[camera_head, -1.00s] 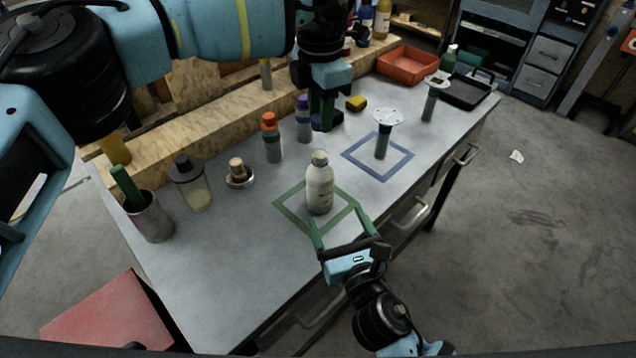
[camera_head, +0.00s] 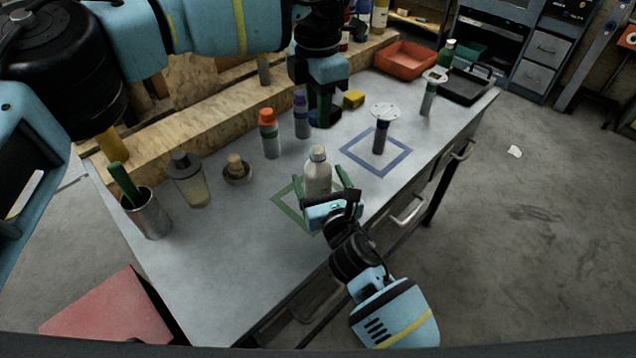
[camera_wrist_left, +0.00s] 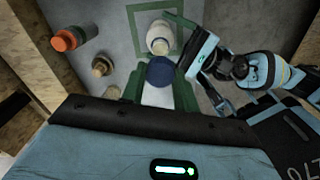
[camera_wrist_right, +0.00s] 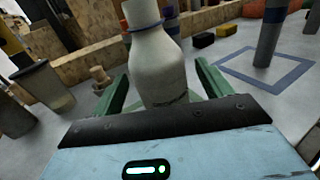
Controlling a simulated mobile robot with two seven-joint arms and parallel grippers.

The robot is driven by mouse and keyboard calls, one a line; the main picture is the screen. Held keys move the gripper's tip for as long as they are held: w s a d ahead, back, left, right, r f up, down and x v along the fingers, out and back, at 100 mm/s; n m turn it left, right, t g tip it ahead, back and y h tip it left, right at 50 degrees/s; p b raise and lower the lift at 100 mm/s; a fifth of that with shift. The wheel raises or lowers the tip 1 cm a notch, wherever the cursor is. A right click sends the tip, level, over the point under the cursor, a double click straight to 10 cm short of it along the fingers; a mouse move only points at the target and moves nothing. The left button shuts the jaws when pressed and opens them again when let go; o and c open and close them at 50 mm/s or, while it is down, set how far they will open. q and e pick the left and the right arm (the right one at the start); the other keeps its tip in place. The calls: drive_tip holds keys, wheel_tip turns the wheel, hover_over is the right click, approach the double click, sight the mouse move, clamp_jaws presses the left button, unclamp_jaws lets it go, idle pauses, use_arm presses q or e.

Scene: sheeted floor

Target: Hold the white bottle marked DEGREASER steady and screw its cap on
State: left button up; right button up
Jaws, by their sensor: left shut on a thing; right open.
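The white bottle (camera_head: 317,174) stands upright inside the green square outline (camera_head: 287,207) on the bench; its marking is not readable. Its neck (camera_wrist_right: 143,15) is uncovered, with a blue ring below it. My right gripper (camera_head: 320,182) is low at the near side of the bottle, open, one finger on each side; the right wrist view shows the bottle between them, and I cannot tell whether they touch it. My left gripper (camera_head: 322,112) is beyond the bottle, above the bench, shut on a dark blue cap (camera_wrist_left: 160,70). The cap is apart from the bottle.
An orange-capped bottle (camera_head: 269,134), a purple-capped bottle (camera_head: 301,115) and a yellow block (camera_head: 353,99) stand near the wooden ledge (camera_head: 215,105). A disc-topped post (camera_head: 381,135) stands in the blue square outline (camera_head: 395,163). A brown-topped piece (camera_head: 237,170) and jar (camera_head: 188,180) are left.

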drive_tip(key=shift+w+a, duration=0.25)
drive_tip(key=shift+w, duration=0.45)
drive_tip(key=c, duration=1.5)
use_arm(q)
hover_over(318, 149)
drive_tip(key=shift+f, duration=2.5)
use_arm(e)
drive_tip(key=shift+o, duration=0.2)
use_arm(q)
drive_tip(key=shift+f, duration=0.15)
drive_tip(key=shift+f, duration=0.75)
drive_tip(key=shift+f, duration=0.55)
